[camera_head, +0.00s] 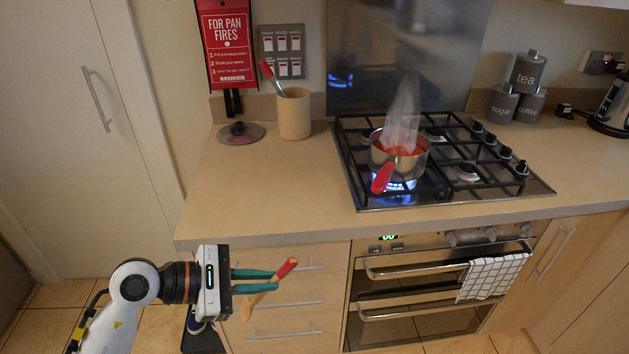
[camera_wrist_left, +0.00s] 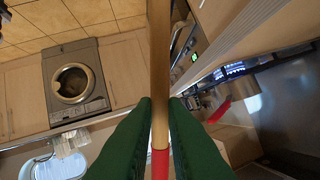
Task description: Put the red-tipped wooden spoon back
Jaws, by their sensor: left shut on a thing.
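The red-tipped wooden spoon (camera_head: 287,268) is in my left gripper (camera_head: 276,281), in front of the counter's drawers in the head view. Its red end points up and right, and its wooden part slants down left behind the green fingers. In the left wrist view the spoon (camera_wrist_left: 160,60) runs upright between the fingertips (camera_wrist_left: 160,103), with the red part at the bottom. A beige utensil pot (camera_head: 294,115) stands upright at the back of the counter. A utensil with a red end (camera_head: 266,69) leans in it. My right gripper is not in view.
A steaming pan (camera_head: 416,160) of red food sits over a lit flame on the hob (camera_head: 475,190), its red handle toward the front. A glass lid (camera_head: 241,133) lies left of the pot. The counter (camera_head: 265,190) in front of the pot is clear.

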